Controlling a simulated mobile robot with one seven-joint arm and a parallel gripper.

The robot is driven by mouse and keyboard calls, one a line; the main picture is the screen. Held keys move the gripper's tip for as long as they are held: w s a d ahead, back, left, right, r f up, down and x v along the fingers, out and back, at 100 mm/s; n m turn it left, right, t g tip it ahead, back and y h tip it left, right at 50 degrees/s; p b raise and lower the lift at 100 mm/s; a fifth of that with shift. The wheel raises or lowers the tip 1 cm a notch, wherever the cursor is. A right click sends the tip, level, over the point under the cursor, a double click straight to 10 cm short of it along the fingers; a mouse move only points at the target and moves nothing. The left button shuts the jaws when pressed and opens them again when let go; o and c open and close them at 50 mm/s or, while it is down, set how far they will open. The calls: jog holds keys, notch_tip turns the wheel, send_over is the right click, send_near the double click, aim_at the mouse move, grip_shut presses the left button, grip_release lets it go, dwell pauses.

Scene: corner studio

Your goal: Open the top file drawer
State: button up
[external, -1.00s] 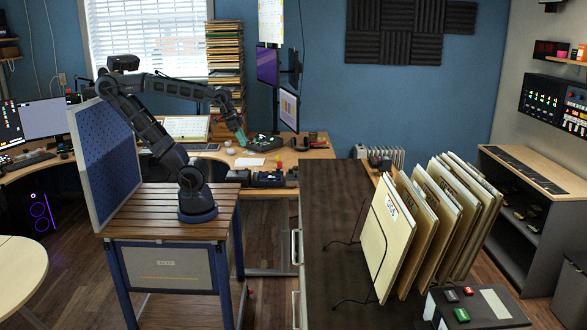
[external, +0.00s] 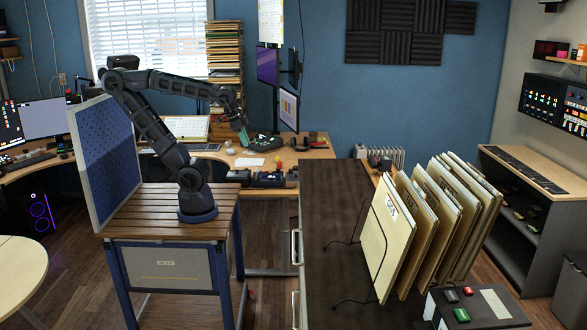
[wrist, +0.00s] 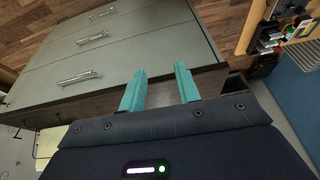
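The file cabinet has a long dark brown top (external: 335,230) and grey drawer fronts that face left in the external view. Its top drawer front (wrist: 140,62) lies nearest the brown top in the wrist view, with a silver bar handle (wrist: 80,78). The drawer looks shut. A handle also shows at the cabinet's left side in the external view (external: 296,247). My gripper (wrist: 157,80) has two teal fingers spread apart with nothing between them. In the external view my gripper (external: 244,137) is beyond the cabinet's far left end, apart from the handle.
Lower drawers with handles (wrist: 92,38) show in the wrist view. A wire rack of upright folders (external: 395,235) stands on the cabinet. A desk (external: 235,158) with tools lies behind my arm. Floor is free between my wood-topped cart (external: 160,212) and the cabinet.

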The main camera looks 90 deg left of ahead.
jog(key=w+d+f+m+g+y, duration=0.35)
jog(key=w+d, duration=0.35)
jog(key=w, duration=0.4)
jog(key=m+t+y, duration=0.7)
jog(key=t+y, duration=0.1)
jog(key=t, duration=0.3)
send_near(293, 244)
jog(key=x, duration=1)
jog(key=shift+w+f, duration=0.1)
jog(key=shift+f, duration=0.2)
grip_shut()
